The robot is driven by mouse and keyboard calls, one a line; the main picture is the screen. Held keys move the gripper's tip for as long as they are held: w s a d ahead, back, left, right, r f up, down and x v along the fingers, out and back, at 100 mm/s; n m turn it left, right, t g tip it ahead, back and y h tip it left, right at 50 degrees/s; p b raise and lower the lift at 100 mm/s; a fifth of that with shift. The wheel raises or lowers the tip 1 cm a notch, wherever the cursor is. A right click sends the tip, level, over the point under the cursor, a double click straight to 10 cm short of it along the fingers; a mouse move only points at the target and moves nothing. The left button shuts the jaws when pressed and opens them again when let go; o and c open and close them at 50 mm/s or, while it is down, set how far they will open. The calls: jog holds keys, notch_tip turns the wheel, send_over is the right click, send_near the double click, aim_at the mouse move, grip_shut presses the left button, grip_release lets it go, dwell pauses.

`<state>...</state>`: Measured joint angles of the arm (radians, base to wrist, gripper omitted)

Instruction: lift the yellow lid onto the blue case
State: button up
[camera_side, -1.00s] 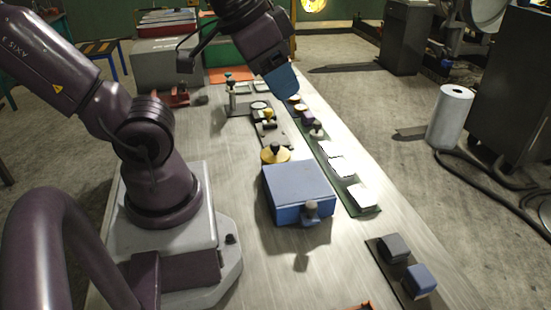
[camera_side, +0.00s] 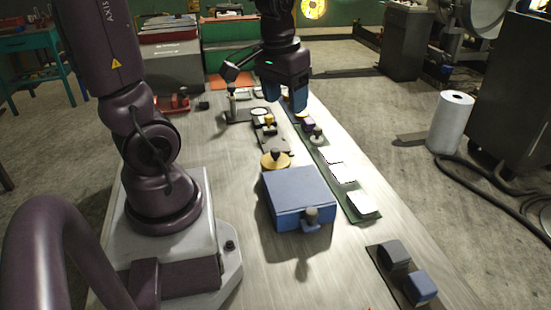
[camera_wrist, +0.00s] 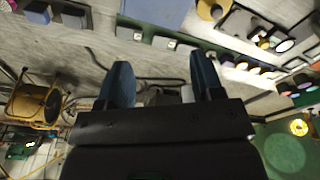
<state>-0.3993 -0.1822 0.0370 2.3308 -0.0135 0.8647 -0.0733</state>
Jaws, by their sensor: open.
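The yellow lid (camera_side: 274,160), a round disc with a dark knob, lies on the bench just behind the blue case (camera_side: 297,187). The case is a closed-looking box with a grey knob on its front. My gripper (camera_side: 285,101) is open and empty, above the bench beyond the lid and apart from it, with its two blue fingers spread. In the wrist view both fingers (camera_wrist: 162,75) show with nothing between them. The yellow lid (camera_wrist: 209,9) and blue case (camera_wrist: 157,11) are at that view's top edge, partly cut off.
A green strip (camera_side: 362,214) with white pads and small knobbed pieces runs along the case's right. A dark plate with grey and blue blocks (camera_side: 421,288) lies front right. Small fixtures (camera_side: 264,118) stand behind the lid. The bench right of the strip is clear.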

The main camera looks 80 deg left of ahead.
aim_at(276, 149)
jog(key=w+a+f+n+g, duration=0.1)
jog(key=a+f+n, duration=0.4)
jog(key=a, duration=0.2)
jog(key=w+a+f+n, duration=0.1)
jog(key=a+f+n, duration=0.35)
jog(key=a, duration=0.35)
jog(key=shift+m, duration=0.25)
jog(key=f, duration=1.3)
jog(key=shift+s+d+f, duration=0.1)
jog(key=shift+d+f, duration=0.1)
jog(key=shift+d, duration=0.15)
jog(key=c, duration=1)
